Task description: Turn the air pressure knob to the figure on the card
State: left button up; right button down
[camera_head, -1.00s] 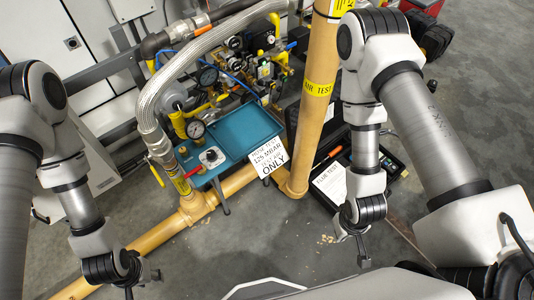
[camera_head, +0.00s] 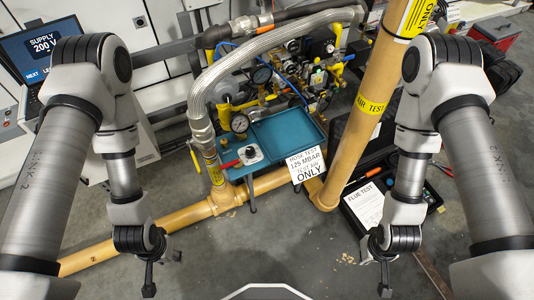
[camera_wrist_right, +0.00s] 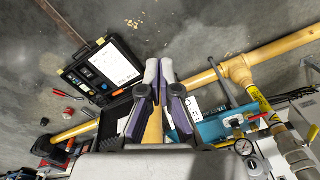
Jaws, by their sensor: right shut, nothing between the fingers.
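A small dark knob (camera_head: 250,152) sits on a white plate at the front left of the teal tray (camera_head: 292,132), with a red lever beside it. A round white-faced gauge (camera_head: 240,123) stands just behind it; it also shows in the right wrist view (camera_wrist_right: 244,147). Its reading is too small to tell. A white card (camera_head: 306,165) at the tray's front right corner reads "HOSE TEST 125 MBAR" and "ONLY". My left gripper (camera_head: 149,280) hangs in front and left of the tray; its jaws are unclear. My right gripper (camera_head: 385,278) is shut and empty (camera_wrist_right: 159,63), right of the tray.
Yellow pipes run along the floor (camera_head: 120,240) and upright (camera_head: 362,110) right of the tray. A braided hose (camera_head: 235,62) arches over the left side. A laptop (camera_head: 40,60) shows "SUPPLY 200". An open case (camera_head: 400,200) holds a "FLUE TEST" sheet.

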aim_at(250, 151)
jog(key=i+u, duration=0.2)
jog(key=u, duration=0.2)
jog(key=i+l+u, duration=0.2)
jog(key=u, duration=0.2)
